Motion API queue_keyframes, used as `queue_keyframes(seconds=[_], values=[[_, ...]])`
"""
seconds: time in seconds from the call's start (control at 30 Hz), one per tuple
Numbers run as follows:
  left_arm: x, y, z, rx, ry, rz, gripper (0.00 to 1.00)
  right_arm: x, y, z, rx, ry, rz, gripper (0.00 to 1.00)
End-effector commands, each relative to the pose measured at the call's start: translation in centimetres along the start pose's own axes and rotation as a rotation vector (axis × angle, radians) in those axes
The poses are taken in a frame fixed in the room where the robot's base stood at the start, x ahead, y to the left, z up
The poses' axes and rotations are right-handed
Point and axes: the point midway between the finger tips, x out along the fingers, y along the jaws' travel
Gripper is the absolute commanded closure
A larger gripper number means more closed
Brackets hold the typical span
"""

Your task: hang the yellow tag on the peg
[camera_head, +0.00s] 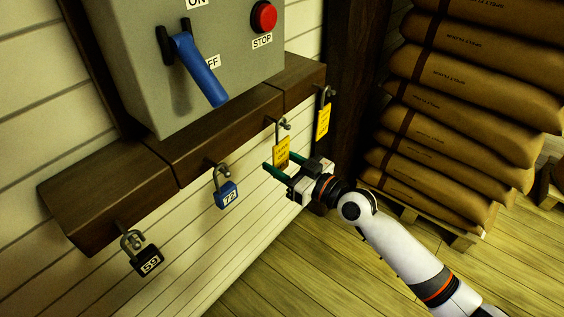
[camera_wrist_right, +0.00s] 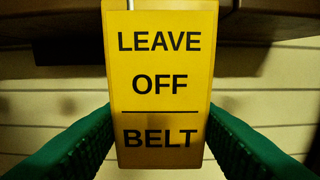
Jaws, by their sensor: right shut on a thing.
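My right gripper (camera_head: 281,168) is shut on a yellow tag (camera_head: 281,152), with its green fingers at the tag's lower side edges. In the right wrist view the tag (camera_wrist_right: 160,90) faces the camera upright and reads "LEAVE OFF BELT". A thin pale strip shows at its top edge. The tag is just below a metal peg (camera_head: 284,125) on the dark wooden rail; I cannot tell whether its top is around the peg or only close to it. A second yellow tag (camera_head: 323,121) hangs farther right under another metal piece (camera_head: 326,93). My left gripper is not in view.
A blue padlock (camera_head: 227,194) and a black padlock (camera_head: 147,261) hang from the rail (camera_head: 110,190) to the left. Above is a grey switch box (camera_head: 135,85) with a blue lever (camera_head: 201,70) and red button (camera_head: 264,17). Stacked sacks (camera_head: 460,100) stand right.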

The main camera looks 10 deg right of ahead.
Motion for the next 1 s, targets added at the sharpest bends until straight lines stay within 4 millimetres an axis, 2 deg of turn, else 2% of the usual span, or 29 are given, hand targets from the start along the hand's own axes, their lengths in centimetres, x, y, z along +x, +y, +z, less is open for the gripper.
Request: queue_keyframes(seconds=[0.03,0.07,0.2,0.57,0.77,0.8,1.0], values=[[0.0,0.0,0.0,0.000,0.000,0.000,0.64,0.0,0.0,0.0,0.000,0.000,0.000,0.72],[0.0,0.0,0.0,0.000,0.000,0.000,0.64,0.0,0.0,0.0,0.000,0.000,0.000,0.47],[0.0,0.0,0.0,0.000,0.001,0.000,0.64,0.0,0.0,0.0,0.000,0.000,0.000,0.26],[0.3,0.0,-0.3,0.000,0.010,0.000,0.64,-0.6,-0.1,-0.1,-0.001,0.002,-0.001,0.26],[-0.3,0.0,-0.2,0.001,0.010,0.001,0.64,-4.0,-0.1,-0.3,-0.005,0.005,0.000,0.26],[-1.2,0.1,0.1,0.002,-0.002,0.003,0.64,-5.0,-0.1,-0.4,-0.004,0.006,0.000,0.26],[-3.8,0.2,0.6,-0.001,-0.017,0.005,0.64,-9.0,0.0,-0.3,-0.003,0.005,0.002,0.26]])
